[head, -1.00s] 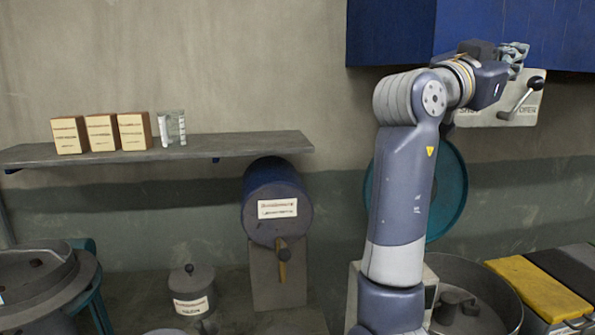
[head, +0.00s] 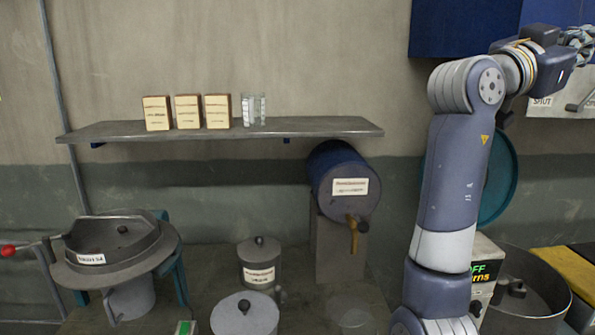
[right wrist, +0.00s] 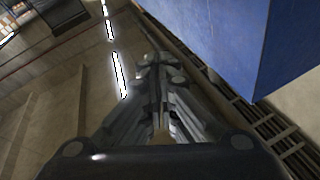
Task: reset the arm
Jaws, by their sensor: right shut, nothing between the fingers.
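My right arm stands raised at the right of the head view. Its gripper (head: 580,42) is at the upper right, partly cut off by the picture edge, in front of the blue cabinet (head: 462,28). In the right wrist view my right gripper (right wrist: 152,62) is shut with nothing between its fingers. The blue cabinet (right wrist: 215,40) is close on the right side of that view, apart from the fingers. My left gripper is not in view.
A shelf (head: 300,128) holds boxes and a glass item. A lever plate (head: 545,106) is beside my right gripper. A round open pan (head: 560,290) is at lower right.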

